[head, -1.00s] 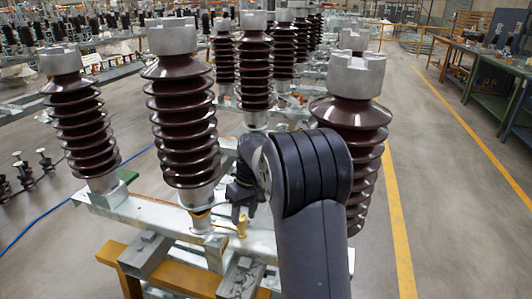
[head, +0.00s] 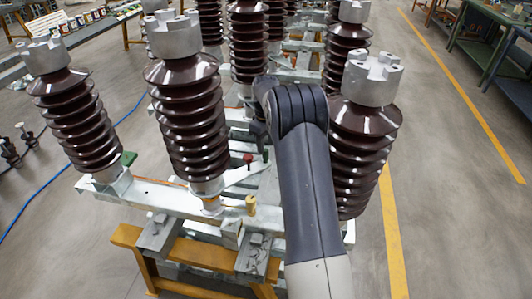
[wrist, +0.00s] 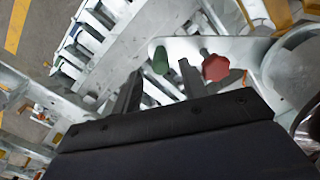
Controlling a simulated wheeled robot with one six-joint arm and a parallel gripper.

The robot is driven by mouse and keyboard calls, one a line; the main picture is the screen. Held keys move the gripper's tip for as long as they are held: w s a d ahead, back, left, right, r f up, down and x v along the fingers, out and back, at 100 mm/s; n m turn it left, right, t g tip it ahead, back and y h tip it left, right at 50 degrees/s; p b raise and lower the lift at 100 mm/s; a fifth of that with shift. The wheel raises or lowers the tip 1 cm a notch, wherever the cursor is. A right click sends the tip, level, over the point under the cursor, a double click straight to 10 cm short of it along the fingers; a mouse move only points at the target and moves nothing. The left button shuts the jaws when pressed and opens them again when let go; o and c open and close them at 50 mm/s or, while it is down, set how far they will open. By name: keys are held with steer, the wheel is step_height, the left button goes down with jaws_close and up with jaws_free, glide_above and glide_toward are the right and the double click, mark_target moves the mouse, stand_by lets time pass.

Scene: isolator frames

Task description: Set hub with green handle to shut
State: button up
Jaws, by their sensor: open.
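The green handle (wrist: 160,60) stands on a pale metal plate (wrist: 262,47) in the wrist view, with a red knob (wrist: 214,66) to its right. My gripper (wrist: 160,69) is open. Its two dark fingers point toward the green handle, which shows in the gap between the fingertips; I cannot tell how far beyond them it is. In the head view the green handle (head: 265,155) is a small shape beside my arm, right of the red knob (head: 248,160). My gripper is mostly hidden behind my arm there. The handle's set position is not readable.
Brown ribbed insulators (head: 190,125) with grey caps stand left and right (head: 362,140) of my arm. A yellow knob (head: 250,204) sits on the near metal beam. An orange stand (head: 200,252) supports the frame. Open floor lies to the right.

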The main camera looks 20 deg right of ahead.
mark_target(266, 150)
step_height(266, 150, down, 6)
steer(key=shift+p, duration=0.45)
steer(key=shift+c, duration=0.3)
jaws_close()
